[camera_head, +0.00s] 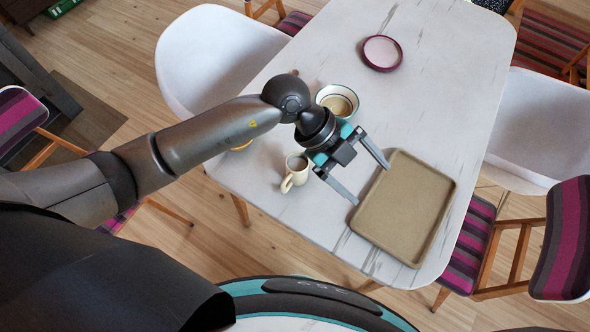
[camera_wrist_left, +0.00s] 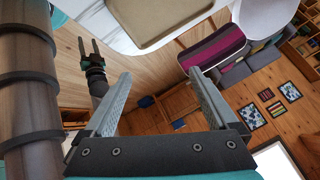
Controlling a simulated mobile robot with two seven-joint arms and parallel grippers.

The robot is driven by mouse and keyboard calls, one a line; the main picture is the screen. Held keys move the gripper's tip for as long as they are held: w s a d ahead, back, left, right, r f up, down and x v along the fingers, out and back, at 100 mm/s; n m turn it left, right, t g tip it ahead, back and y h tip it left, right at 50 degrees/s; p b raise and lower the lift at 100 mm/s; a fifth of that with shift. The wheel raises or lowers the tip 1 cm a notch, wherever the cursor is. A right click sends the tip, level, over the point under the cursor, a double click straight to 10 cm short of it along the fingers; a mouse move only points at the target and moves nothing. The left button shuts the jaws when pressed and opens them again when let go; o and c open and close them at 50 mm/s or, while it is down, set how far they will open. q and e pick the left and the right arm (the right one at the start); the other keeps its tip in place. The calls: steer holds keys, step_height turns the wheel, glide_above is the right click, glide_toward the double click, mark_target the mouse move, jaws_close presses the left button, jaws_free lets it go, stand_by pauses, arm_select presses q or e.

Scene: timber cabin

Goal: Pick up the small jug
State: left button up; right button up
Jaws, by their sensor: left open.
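The small jug (camera_head: 299,166) is cream-coloured and stands upright on the marble-look table (camera_head: 440,75), with its handle toward the lower left and something dark inside. My left gripper (camera_head: 371,184) is open and empty, to the right of the jug, with its fingertips near the left edge of the tray. The jug is not between the fingers. In the left wrist view the open fingers (camera_wrist_left: 160,73) have nothing between them, and the jug does not show. My right gripper (camera_wrist_left: 90,52) shows small in that view, its two fingers apart and empty.
A brown tray (camera_head: 408,205) lies right of the jug. A bowl (camera_head: 340,92) stands behind my left gripper, and a pink-and-maroon plate (camera_head: 382,52) lies farther back. A yellowish rim shows partly under my left arm.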

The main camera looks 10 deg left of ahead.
arm_select(q)
steer(key=w+a+f+y, duration=0.25)
steer(key=a+y, duration=0.25)
steer(key=a, duration=0.3)
steer(key=n+t+y, duration=0.1)
steer(key=n+y, duration=0.1)
steer(key=y, duration=0.2)
glide_above(288, 188)
steer(key=f, duration=1)
steer(key=shift+w+d+b, duration=0.1)
steer(key=shift+w+b, duration=0.25)
steer(key=shift+s+f+b, duration=0.15)
steer(key=shift+f+b, duration=0.1)
steer(key=shift+f, duration=1.35)
steer(key=shift+s+f+b, duration=0.15)
steer(key=shift+f+b, duration=0.1)
steer(key=shift+f, duration=1.3)
steer(key=shift+c, duration=0.3)
jaws_close()
